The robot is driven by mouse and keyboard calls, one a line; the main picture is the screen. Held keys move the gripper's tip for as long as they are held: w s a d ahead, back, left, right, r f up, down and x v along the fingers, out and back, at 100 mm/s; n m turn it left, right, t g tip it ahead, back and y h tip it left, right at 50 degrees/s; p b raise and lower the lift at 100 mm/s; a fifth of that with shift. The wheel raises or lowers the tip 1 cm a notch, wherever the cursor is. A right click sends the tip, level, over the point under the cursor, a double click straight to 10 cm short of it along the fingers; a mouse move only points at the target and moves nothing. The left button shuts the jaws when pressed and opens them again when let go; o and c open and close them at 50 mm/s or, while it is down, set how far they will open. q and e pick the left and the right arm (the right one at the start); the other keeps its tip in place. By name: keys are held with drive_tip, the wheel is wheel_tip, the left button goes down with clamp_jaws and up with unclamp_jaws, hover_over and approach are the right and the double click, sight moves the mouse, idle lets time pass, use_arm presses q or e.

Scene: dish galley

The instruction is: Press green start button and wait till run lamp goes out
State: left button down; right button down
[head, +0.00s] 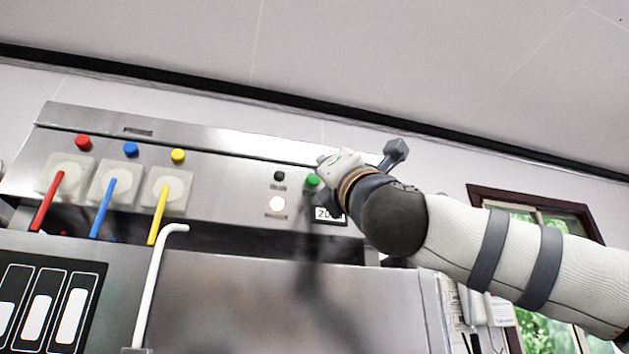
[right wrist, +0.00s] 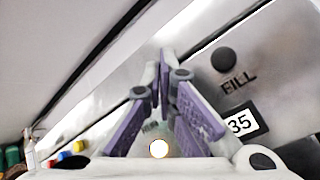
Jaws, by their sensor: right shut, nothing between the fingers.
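The green start button (head: 312,180) is on the steel panel in the head view, just left of my right gripper (head: 321,190). In the right wrist view the gripper (right wrist: 161,65) is shut and empty, its fingertips together at the panel. The button is hidden behind the fingers there, and I cannot tell whether they touch it. The round run lamp (head: 278,204) glows pale and bright in the head view. It also shows lit in the right wrist view (right wrist: 158,148). My left gripper is in neither view.
A black button (head: 279,175) sits above the lamp. A partly covered number display (head: 325,214) is below the green button. Red (head: 62,192), blue (head: 107,198) and yellow (head: 160,205) levers stand at left. A black FILL knob (right wrist: 224,60) shows in the wrist view.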

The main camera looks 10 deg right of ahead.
drive_tip(key=shift+w, duration=0.45)
drive_tip(key=shift+w, duration=0.5)
idle(0.6)
drive_tip(key=shift+s, duration=0.9)
drive_tip(key=s, duration=0.5)
drive_tip(key=shift+d, duration=0.1)
